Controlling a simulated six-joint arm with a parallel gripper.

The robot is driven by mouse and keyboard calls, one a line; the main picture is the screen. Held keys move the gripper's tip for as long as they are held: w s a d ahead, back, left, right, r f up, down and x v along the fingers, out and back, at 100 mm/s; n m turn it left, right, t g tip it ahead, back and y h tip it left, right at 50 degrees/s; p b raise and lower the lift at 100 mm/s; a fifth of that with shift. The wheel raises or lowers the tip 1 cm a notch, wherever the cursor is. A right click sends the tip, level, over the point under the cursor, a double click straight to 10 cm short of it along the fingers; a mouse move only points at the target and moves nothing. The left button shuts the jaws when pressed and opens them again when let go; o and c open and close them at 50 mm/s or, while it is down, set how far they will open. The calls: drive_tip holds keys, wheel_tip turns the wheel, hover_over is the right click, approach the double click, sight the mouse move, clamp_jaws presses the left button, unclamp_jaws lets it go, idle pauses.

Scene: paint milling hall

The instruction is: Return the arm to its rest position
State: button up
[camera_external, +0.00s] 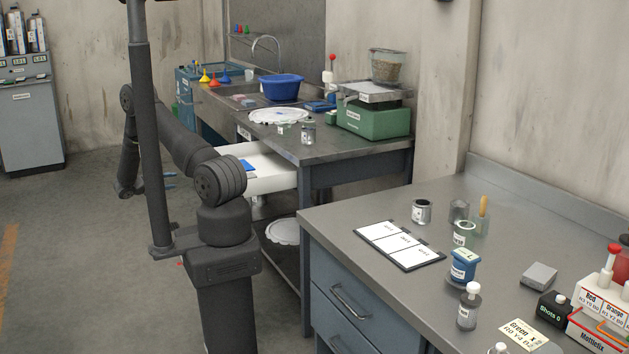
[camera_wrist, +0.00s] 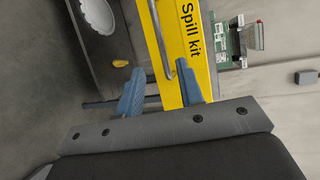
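My gripper (camera_external: 171,180) hangs low over the open floor at the left of the external view, partly hidden behind a dark upright post. Its blue fingertips point right, toward the benches. In the wrist view my gripper (camera_wrist: 160,86) shows two blue fingers standing apart, with nothing seen held between them. My arm is bent over and down from its base, which stands at the near left corner of the right bench. The gripper appears clear of the benches.
The yellow spill kit (camera_wrist: 196,45) with a grey handle lies beyond the fingers. A white open drawer (camera_external: 270,178) juts from the sink bench (camera_external: 350,150). The near bench (camera_external: 330,220) holds cans, bottles and a card board (camera_external: 400,245). Floor (camera_external: 70,230) at left is free.

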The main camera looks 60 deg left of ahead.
drive_tip(key=x, duration=1.4)
drive_tip(key=shift+w, duration=0.1)
drive_tip(key=v, duration=1.7)
drive_tip(key=shift+x, duration=8.65)
